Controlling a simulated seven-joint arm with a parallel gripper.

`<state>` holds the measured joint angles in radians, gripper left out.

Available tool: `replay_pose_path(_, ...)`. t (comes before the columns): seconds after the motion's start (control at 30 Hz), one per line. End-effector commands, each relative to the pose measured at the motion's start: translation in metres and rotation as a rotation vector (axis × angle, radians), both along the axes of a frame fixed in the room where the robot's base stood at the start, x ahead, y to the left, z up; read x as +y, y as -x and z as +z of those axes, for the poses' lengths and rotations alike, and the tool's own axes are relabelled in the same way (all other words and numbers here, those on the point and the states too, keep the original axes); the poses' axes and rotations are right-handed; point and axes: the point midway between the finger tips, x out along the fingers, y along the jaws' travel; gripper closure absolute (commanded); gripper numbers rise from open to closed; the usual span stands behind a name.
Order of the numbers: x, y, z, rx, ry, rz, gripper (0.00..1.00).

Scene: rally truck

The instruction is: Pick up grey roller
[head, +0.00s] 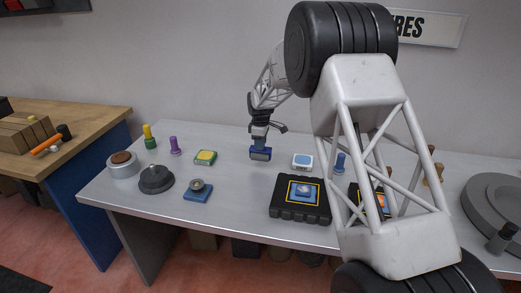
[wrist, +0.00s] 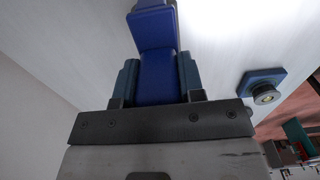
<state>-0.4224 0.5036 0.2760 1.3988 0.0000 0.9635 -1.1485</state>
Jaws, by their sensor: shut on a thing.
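My gripper (head: 260,150) is above the middle of the grey table (head: 232,172), pointing down. In the wrist view its two dark blue-grey fingers are shut on a blue block-like thing (wrist: 157,72), which sticks out beyond them. I cannot make out a grey roller for sure, nor whether the blue thing is part of one. A round grey piece (head: 197,186) sits on a blue square base (head: 198,195) on the table, left of my gripper. It also shows in the wrist view (wrist: 265,93), right of the fingers and apart from them.
A dark grey dome (head: 156,180) and a brown-topped round tin (head: 122,166) stand at left. Yellow (head: 149,138) and purple (head: 174,147) pegs stand behind. A black case (head: 285,212) lies at the front, right of my gripper.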

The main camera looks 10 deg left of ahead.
Motion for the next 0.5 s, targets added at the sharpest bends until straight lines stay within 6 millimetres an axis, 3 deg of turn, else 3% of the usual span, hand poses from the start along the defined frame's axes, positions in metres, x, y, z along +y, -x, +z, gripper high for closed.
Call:
replay_pose_path(0.2, 0.000, -0.001, 0.036, -0.004, -0.002, 0.000, 1.00)
replay_pose_path(0.5, 0.000, 0.000, 0.058, -0.002, -0.001, 0.000, 1.00)
